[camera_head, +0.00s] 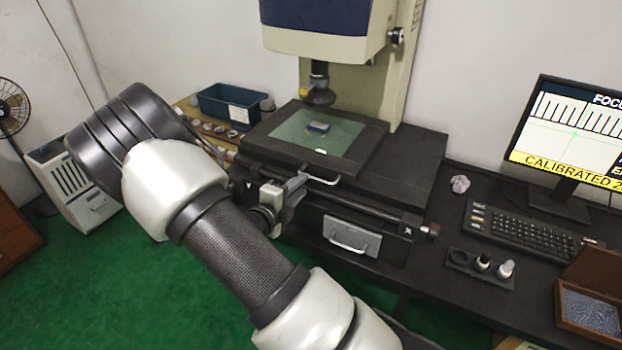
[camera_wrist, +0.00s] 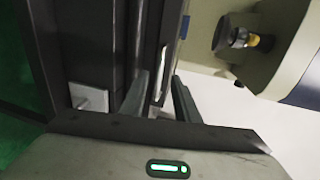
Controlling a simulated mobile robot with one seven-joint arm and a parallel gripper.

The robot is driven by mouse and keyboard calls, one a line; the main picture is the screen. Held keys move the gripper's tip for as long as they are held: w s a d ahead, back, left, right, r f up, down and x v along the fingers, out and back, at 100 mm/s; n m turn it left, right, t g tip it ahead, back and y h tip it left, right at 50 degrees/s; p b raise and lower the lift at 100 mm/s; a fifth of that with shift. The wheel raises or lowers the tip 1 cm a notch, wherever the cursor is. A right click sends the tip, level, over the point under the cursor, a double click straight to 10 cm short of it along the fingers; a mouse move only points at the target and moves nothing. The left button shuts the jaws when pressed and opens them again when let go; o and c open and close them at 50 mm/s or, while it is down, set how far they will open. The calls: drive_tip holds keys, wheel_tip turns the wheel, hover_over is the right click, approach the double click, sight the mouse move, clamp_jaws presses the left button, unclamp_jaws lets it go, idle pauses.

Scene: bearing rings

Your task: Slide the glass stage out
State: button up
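The glass stage is a greenish glass plate (camera_head: 292,131) in a black frame (camera_head: 372,140), on the dark measuring machine under its lens. A metal bar handle (camera_head: 322,180) is on the frame's front edge. My gripper (camera_head: 298,183) is at the left end of this handle. In the wrist view, my gripper's two fingers (camera_wrist: 160,92) stand apart with the handle (camera_wrist: 162,75) between or just beyond their tips. I see no clear contact with it.
The lens (camera_head: 319,85) hangs above the stage. A lower drawer (camera_head: 352,238) with its own handle sits below. A blue bin (camera_head: 232,106) and several small rings stand at the left. A keyboard (camera_head: 530,236) and monitor (camera_head: 575,140) are at the right. The floor in front is clear.

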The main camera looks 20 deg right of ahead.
sight(311, 176)
drive_tip(key=x, duration=0.7)
drive_tip(key=shift+d, duration=0.1)
clamp_jaws()
